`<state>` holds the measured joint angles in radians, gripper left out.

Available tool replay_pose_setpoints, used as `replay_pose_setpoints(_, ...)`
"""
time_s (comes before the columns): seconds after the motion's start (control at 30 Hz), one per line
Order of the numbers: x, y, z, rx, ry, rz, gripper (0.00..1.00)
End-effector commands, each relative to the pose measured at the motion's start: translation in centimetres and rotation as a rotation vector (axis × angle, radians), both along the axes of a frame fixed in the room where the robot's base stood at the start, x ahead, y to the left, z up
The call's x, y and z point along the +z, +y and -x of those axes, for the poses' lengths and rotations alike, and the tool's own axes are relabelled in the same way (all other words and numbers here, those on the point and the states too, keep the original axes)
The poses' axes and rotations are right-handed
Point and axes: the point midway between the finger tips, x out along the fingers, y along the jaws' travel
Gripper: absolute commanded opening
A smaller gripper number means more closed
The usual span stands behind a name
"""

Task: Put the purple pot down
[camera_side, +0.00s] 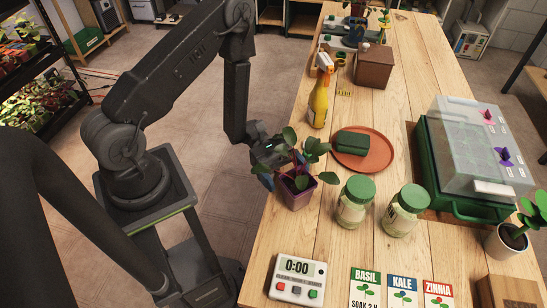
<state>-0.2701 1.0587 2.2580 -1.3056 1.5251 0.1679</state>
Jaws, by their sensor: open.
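The purple pot (297,192) stands upright on the wooden table near its left edge, with a leafy green plant (303,150) growing in it. My gripper (268,163) is at the left of the pot, low and close behind its leaves. The jaws are open. The leaves and pot hide part of the fingers, so I cannot tell whether they touch the pot.
An orange saucer (384,158) with a green block (352,143) lies right of the pot. Two green-lidded jars (352,212) stand close by. A yellow spray bottle (319,103), a timer (298,289), seed packets (401,290) and a clear-lidded green tray (438,190) surround them.

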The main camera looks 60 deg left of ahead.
Motion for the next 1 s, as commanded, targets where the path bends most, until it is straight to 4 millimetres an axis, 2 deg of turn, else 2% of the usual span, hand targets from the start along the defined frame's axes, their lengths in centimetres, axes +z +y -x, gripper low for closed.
replay_pose_setpoints(0.1,0.0,2.7,-0.1,0.007,-0.001,0.000,0.90)
replay_pose_setpoints(0.3,0.0,5.8,0.0,0.003,-0.001,0.000,0.90)
replay_pose_setpoints(0.47,0.1,6.9,0.0,-0.005,-0.004,-0.004,0.90)
replay_pose_setpoints(0.57,1.1,6.9,0.0,-0.046,-0.038,-0.037,0.90)
replay_pose_setpoints(0.77,6.4,5.6,0.5,-0.268,-0.236,-0.233,0.90)
replay_pose_setpoints(1.0,12.8,4.3,2.8,-0.560,-0.550,-0.557,0.90)
